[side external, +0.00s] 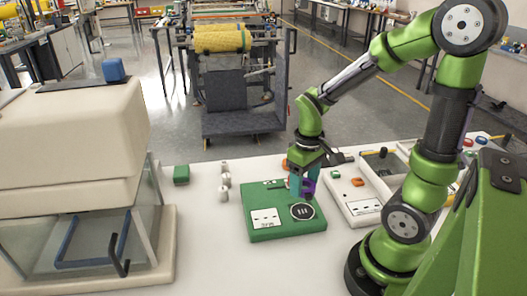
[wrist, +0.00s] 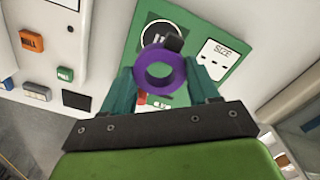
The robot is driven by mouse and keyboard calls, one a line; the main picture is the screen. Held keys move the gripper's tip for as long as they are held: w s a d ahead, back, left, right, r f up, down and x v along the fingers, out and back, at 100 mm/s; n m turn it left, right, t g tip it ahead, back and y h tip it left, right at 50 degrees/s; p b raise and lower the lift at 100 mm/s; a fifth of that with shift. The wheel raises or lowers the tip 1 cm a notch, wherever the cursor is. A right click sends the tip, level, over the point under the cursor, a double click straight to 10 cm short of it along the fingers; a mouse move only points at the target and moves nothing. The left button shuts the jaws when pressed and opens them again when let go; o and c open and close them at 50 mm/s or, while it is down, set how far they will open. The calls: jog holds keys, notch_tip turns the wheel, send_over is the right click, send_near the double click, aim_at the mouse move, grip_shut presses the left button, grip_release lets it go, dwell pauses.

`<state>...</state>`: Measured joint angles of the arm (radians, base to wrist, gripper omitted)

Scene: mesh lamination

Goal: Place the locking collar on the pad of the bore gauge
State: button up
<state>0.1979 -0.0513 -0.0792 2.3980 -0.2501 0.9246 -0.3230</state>
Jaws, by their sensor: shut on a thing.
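The locking collar is a purple ring (wrist: 141,72) held between the two teal fingers of my gripper (wrist: 164,76). In the side external view the purple collar (side external: 309,187) shows at the tips of my gripper (side external: 302,188), over the right part of a green block. This green block (side external: 262,228), which looks like the bore gauge, has a round black pad (side external: 302,212) with white marks and a white label. In the wrist view the pad (wrist: 153,32) lies just beyond the collar, partly hidden by it and a dark piece. The collar appears above the block; the exact gap is unclear.
A white device (side external: 353,212) with an orange button (side external: 357,182) stands right of the green block. Several small white pieces (side external: 224,193) and a small green box (side external: 181,175) sit to the left. A large cream machine (side external: 70,135) fills the far left. The front table is clear.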

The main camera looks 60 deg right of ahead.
aim_at(302, 210)
jog(key=shift+f, duration=3.2)
jog(key=shift+f, duration=0.1)
jog(key=o, duration=1.1)
notch_tip(302, 210, up, 12)
jog(key=a+r+m+t+y, duration=0.1)
jog(key=a+r+t+y, duration=0.1)
jog(key=a+r+t, duration=0.5)
jog(key=a+r, duration=0.2)
jog(key=a, duration=0.1)
jog(key=shift+s+a+m, duration=0.15)
jog(key=shift+s+m, duration=0.2)
jog(key=shift+m, duration=0.05)
